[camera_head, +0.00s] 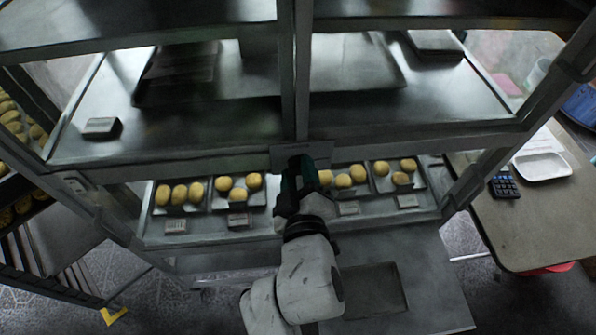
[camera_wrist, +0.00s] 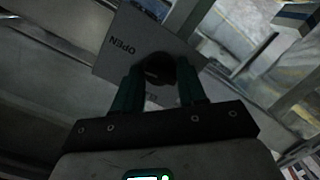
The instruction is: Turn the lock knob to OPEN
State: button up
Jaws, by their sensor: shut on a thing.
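The lock knob (camera_wrist: 160,68) is a dark round knob on a grey plate (camera_wrist: 112,58) in the wrist view. The word OPEN is printed on the plate, upside down in this view, and other lettering is partly hidden near my fingers. My gripper (camera_wrist: 158,84) has its two green fingers on either side of the knob and is shut on it. In the head view my gripper (camera_head: 297,172) reaches up to the plate (camera_head: 285,150) on the middle post of the cabinet. There the knob is hidden behind my gripper.
The cabinet has metal shelves (camera_head: 210,125) and trays of bread rolls (camera_head: 180,193) just below the plate. A side table (camera_head: 535,220) at the right holds a white tray (camera_head: 542,166) and a calculator (camera_head: 504,185). A rack of rolls stands at the left.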

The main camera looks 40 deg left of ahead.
jog(key=shift+m, duration=0.7)
jog(key=shift+w, duration=0.1)
jog(key=shift+d, duration=0.1)
jog(key=o, duration=1)
jog(key=b+v, duration=0.1)
jog(key=v, duration=0.9)
jog(key=shift+s+d, duration=0.25)
jog(key=shift+d, duration=0.05)
